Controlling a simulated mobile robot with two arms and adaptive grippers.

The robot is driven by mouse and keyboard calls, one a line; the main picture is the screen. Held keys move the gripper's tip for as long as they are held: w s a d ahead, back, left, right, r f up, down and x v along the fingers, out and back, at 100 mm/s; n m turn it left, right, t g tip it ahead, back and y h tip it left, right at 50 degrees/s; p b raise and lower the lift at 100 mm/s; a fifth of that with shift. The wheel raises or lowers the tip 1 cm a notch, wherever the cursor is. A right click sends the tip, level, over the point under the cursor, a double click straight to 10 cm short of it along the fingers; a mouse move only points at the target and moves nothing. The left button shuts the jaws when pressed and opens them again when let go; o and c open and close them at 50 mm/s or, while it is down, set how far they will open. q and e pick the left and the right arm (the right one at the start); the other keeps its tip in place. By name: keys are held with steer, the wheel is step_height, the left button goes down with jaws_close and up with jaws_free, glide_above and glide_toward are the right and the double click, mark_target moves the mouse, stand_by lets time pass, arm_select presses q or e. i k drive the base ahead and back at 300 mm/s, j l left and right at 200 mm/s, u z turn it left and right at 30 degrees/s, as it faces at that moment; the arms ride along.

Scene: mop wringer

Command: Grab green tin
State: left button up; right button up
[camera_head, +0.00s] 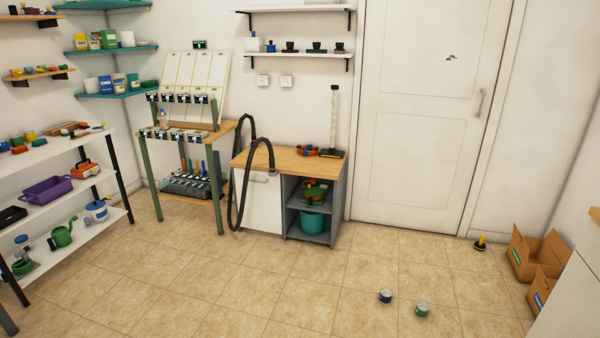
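A small green tin (422,311) stands upright on the tiled floor in the lower right part of the head view. Neither of my grippers is in view, and nothing is seen touching the green tin.
Open floor (330,290) surrounds the tins. Cardboard boxes (522,257) and a small yellow-and-black object (480,243) lie to the right. A wood-topped cabinet (290,161) with black hoses stands behind, near a closed door (425,130). A white shelf rack (60,190) is at left.

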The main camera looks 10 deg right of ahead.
mark_target(422, 306)
steer(key=i+z, duration=0.3)
steer(key=i, duration=0.2)
steer(key=i+j+z, duration=0.3)
steer(key=i, duration=0.2)
steer(key=l, duration=0.1)
